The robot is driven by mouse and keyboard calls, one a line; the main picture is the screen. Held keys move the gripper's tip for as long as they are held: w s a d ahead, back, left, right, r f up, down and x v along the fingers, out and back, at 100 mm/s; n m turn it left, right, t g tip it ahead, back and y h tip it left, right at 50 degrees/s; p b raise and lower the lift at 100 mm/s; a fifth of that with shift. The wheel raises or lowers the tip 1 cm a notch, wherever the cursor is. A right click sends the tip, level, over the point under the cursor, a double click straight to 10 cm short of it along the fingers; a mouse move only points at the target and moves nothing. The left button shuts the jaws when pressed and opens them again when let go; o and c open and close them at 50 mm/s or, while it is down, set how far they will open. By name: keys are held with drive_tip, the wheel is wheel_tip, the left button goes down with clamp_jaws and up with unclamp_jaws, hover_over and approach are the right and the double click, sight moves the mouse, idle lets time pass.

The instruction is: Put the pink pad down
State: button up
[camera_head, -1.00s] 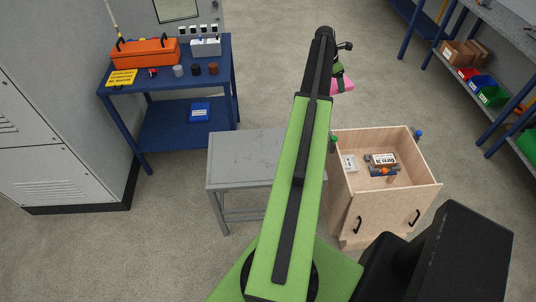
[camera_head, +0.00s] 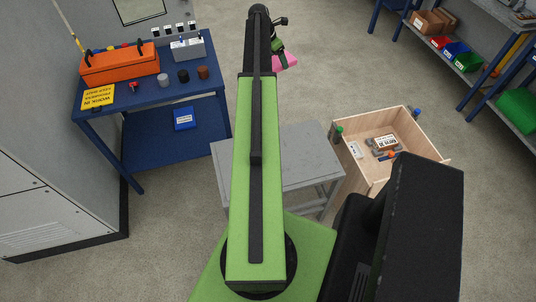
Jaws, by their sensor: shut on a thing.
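The pink pad (camera_head: 286,62) shows at the far end of my green arm, above the open floor and to the right of the blue table. My gripper (camera_head: 279,50) is shut on the pad. The arm's end hides part of the pad and most of the fingers. The pad is held in the air, apart from the table tops.
A grey table (camera_head: 306,160) stands under my arm, its visible top bare. A blue table (camera_head: 140,103) at left holds an orange toolbox (camera_head: 118,65), a yellow sign and small cylinders. An open wooden box (camera_head: 427,133) with small items stands right. Shelves line the far right.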

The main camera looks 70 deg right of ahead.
drive_tip(key=shift+s+r, duration=0.1)
drive_tip(key=shift+s, duration=0.2)
drive_tip(key=s+a+f+m+b, duration=0.1)
drive_tip(key=s+a+f+b, duration=0.45)
drive_tip(key=f+b, duration=0.35)
drive_tip(key=s+a+f+m+g+y+b, duration=0.1)
drive_tip(key=s+a+f+b, duration=0.4)
drive_tip(key=s+f+b, duration=0.25)
drive_tip(key=s+a+f+m+b, duration=0.2)
drive_tip(key=s+a+f+b, duration=0.35)
drive_tip(key=f+b, duration=0.35)
drive_tip(key=w+a+f+b, duration=0.2)
drive_tip(key=w, duration=0.1)
drive_tip(key=w+a+f+b, duration=0.1)
drive_tip(key=w+f+b, duration=0.1)
drive_tip(key=w+f, duration=0.1)
drive_tip(key=w+a+f+b, duration=0.2)
drive_tip(key=w+b, duration=0.1)
drive_tip(key=w, duration=0.1)
drive_tip(key=shift+a+f, duration=0.15)
drive_tip(key=shift+a, duration=0.2)
drive_tip(key=shift+w+a, duration=0.1)
drive_tip(key=shift+a, duration=0.05)
wheel_tip(320, 180, down, 4)
drive_tip(key=b, duration=0.4)
drive_tip(key=shift+f+b, duration=0.2)
drive_tip(key=shift+b, duration=0.1)
drive_tip(key=shift+r, duration=0.25)
